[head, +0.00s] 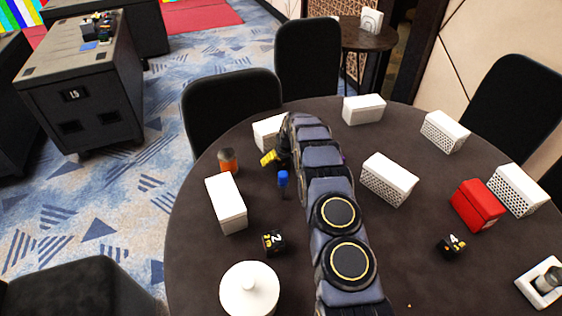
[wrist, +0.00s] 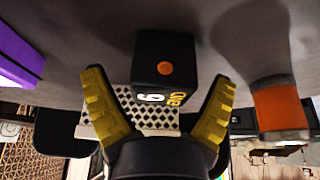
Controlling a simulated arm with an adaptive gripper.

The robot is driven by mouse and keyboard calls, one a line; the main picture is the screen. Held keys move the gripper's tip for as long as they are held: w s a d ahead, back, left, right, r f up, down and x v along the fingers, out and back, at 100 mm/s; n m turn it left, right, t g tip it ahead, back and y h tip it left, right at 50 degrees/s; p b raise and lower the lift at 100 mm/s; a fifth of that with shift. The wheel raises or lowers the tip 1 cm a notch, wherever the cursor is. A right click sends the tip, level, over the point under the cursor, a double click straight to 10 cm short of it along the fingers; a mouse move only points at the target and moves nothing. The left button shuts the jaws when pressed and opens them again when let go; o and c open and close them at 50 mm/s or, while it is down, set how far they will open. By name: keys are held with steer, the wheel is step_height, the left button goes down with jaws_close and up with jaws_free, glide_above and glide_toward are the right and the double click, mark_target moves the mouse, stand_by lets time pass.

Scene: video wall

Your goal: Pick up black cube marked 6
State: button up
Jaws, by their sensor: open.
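The black cube marked 6 (wrist: 163,75) shows in the wrist view, with a white 6, yellow lettering and an orange dot on its faces. It sits between the two yellow fingers of my gripper (wrist: 160,88), with a gap visible on each side. My gripper is open and holds nothing. In the head view my gripper (head: 272,158) is low over the far left part of the round table (head: 400,270), a yellow finger showing. The cube cannot be made out there, behind my arm and gripper.
An orange-banded cylinder (head: 228,160) stands close to my gripper, as does a blue-topped item (head: 283,180). White boxes (head: 226,203) (head: 270,131) are nearby. Black cubes marked 2 (head: 273,242) and 4 (head: 450,246), a red box (head: 478,205) and a white lidded jar (head: 249,289) lie farther off.

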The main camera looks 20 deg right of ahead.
steer(key=shift+f, duration=0.4)
steer(key=c, duration=1.2)
steer(key=shift+o, duration=0.2)
steer(key=shift+r, duration=0.15)
